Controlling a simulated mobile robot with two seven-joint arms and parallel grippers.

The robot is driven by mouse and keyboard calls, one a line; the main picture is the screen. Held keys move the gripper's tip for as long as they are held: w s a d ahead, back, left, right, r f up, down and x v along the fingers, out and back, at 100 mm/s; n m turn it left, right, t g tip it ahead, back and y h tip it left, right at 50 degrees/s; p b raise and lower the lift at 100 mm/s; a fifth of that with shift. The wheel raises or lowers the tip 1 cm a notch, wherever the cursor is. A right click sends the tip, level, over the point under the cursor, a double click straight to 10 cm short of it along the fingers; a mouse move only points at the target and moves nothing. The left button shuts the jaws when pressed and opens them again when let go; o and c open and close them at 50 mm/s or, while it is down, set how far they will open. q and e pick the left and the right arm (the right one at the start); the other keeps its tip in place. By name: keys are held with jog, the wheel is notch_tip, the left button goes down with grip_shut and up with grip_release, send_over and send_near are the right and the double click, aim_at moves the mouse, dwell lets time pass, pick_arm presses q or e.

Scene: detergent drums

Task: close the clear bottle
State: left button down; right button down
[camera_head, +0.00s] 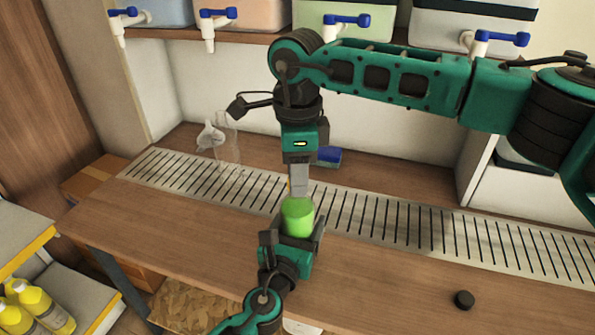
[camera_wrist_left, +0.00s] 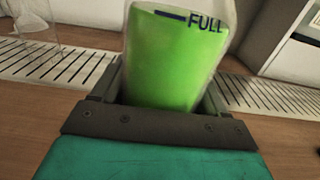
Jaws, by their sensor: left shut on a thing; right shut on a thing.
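A clear bottle (camera_head: 298,217), filled with green liquid, stands about upright in my left gripper (camera_head: 292,232) over the counter. The left wrist view shows this bottle (camera_wrist_left: 175,60) between the fingers of my left gripper (camera_wrist_left: 160,98), with its FULL mark near the top of the frame. My right gripper (camera_head: 299,190) points down right above the bottle, its fingers together at the bottle's top. What it holds is hidden, and so is the bottle's mouth. A black cap (camera_head: 464,299) lies on the counter at the front right.
A blue sponge (camera_head: 328,156) lies behind my right gripper. Drums with blue taps (camera_head: 347,20) line the shelf above. The counter (camera_head: 390,285) is mostly clear at the right.

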jog(key=c, duration=0.7)
grip_release()
notch_tip(320, 180, up, 12)
jog(key=shift+r, duration=0.1)
pick_arm(q)
grip_release()
jog(key=shift+s, duration=0.1)
jog(key=v, duration=1.2)
jog(key=shift+s+a, duration=0.15)
jog(key=shift+s, duration=0.25)
